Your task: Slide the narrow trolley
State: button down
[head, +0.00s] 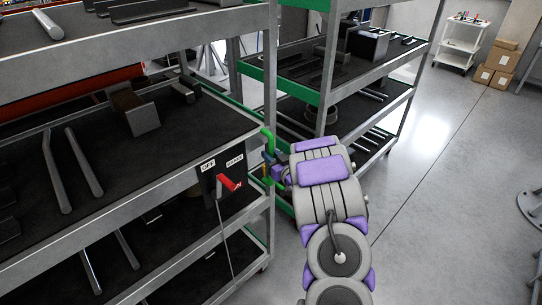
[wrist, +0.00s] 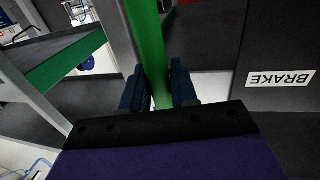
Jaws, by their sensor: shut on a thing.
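A grey-framed trolley (head: 190,150) with dark shelves fills the left of the head view. A green upright handle (head: 268,142) stands at its near right corner; the handle also shows in the wrist view (wrist: 148,45). My gripper (head: 272,170) is at this handle. In the wrist view my gripper (wrist: 158,92) has its two dark blue fingers on either side of the green bar, closed on it. A dark brake panel with a red lever (head: 229,183) is on the trolley just left of my gripper. The wrist view shows its BRAKE label (wrist: 280,78) upside down.
A second trolley with green edges (head: 325,97) stands close behind, to the right of the first. Metal bars and brackets lie on the shelves. Grey floor (head: 440,200) is open on the right. A white cart (head: 460,42) and cardboard boxes (head: 497,66) stand far back.

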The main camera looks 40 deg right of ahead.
jog(key=d+p, duration=0.4)
jog(key=d, duration=0.7)
jog(key=shift+w+d+p, duration=0.2)
jog(key=shift+w+p, duration=0.15)
jog(key=c, duration=1.1)
grip_release()
jog(key=shift+s+d, duration=0.1)
jog(key=shift+s, duration=0.15)
jog(key=shift+o, duration=0.4)
jog(key=shift+w, duration=0.1)
jog(key=shift+w+a, duration=0.1)
jog(key=shift+a, duration=0.2)
jog(key=s+a+p, duration=0.1)
jog(key=s+a, duration=0.1)
jog(key=s, duration=1.5)
jog(key=shift+s+f+p, duration=0.15)
jog(key=shift+p, duration=0.25)
